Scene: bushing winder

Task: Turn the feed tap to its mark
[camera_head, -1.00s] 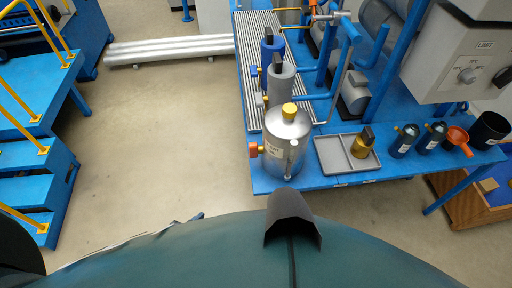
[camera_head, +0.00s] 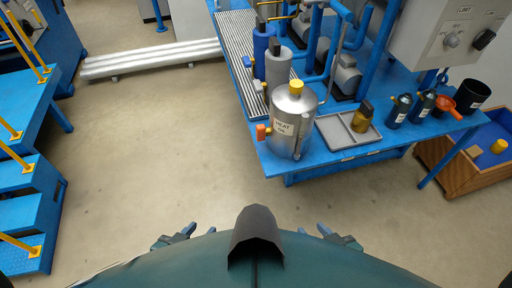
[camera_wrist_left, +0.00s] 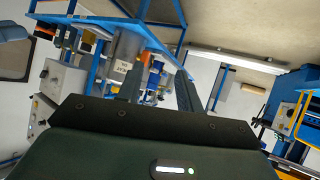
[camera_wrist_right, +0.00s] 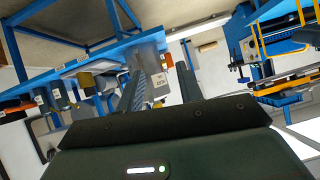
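A steel tank labelled HEAT (camera_head: 287,127) with a yellow cap stands at the near left end of the blue bench. An orange tap handle (camera_head: 262,132) sticks out of its left side. Behind it stand a grey cylinder (camera_head: 278,70) and a blue cylinder (camera_head: 263,45), each with a small side tap. I cannot tell which is the feed tap; no mark is readable. My left gripper (camera_head: 177,236) and right gripper (camera_head: 336,236) are low in the head view, short of the bench, touching nothing. Both wrist views show spread, empty fingers, left (camera_wrist_left: 158,88) and right (camera_wrist_right: 160,85).
A grey tray (camera_head: 335,132) holds a brass part (camera_head: 362,118). Dark bottles (camera_head: 398,112), an orange funnel (camera_head: 443,104) and a black pot (camera_head: 471,97) stand to its right. A control box (camera_head: 445,40) stands behind. Blue steps (camera_head: 25,215) are at the left. Floor between is clear.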

